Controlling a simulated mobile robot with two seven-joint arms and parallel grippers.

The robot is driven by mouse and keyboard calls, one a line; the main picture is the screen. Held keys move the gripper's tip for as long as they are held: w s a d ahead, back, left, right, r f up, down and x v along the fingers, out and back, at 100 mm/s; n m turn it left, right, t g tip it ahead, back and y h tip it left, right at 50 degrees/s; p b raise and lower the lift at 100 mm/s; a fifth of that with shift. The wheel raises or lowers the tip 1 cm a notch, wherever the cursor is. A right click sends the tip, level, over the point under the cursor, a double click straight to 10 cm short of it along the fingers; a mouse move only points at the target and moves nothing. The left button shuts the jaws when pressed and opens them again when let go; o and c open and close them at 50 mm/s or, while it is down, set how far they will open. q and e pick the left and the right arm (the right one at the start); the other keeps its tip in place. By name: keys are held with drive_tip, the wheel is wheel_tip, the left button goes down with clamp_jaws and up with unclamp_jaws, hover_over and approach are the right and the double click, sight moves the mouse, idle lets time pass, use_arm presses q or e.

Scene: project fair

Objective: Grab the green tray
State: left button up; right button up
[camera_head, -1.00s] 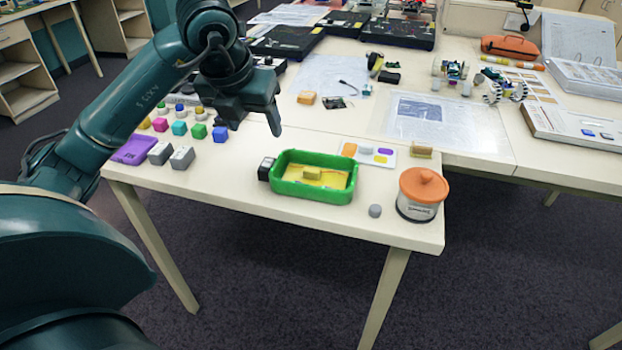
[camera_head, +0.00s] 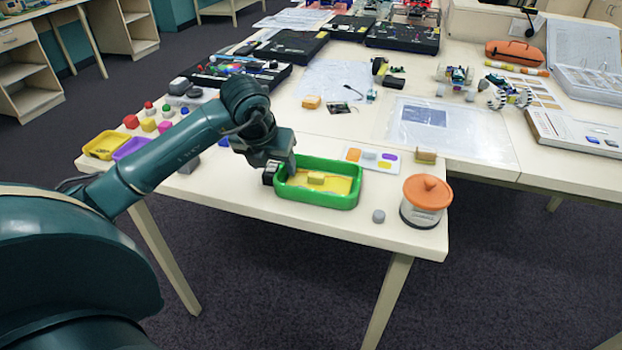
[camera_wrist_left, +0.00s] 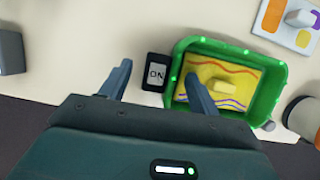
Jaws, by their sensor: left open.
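The green tray (camera_head: 318,201) sits on the near table, with a yellow sheet and a small yellow block (camera_head: 316,178) inside. In the left wrist view, the tray (camera_wrist_left: 270,95) shows wavy lines on its yellow sheet. My left gripper (camera_head: 283,168) is at the tray's left end. In the left wrist view, this gripper (camera_wrist_left: 157,82) is open, one finger left of a black block marked ON and the other over the tray's inside. The tray's left wall and the black block (camera_wrist_left: 156,73) appear between the fingers. I cannot tell whether the fingers touch the tray.
The black block (camera_head: 268,172) stands against the tray's left end. A jar with an orange lid (camera_head: 426,192) and a grey knob (camera_head: 378,216) are to the right. A white card with coloured patches (camera_head: 370,158) lies behind. Small coloured blocks (camera_head: 148,124) and a yellow tray (camera_head: 104,146) are left.

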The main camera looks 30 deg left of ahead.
use_arm(q)
drive_tip(key=shift+f, duration=0.1)
drive_tip(key=c, duration=1.3)
drive_tip(key=shift+w, duration=0.1)
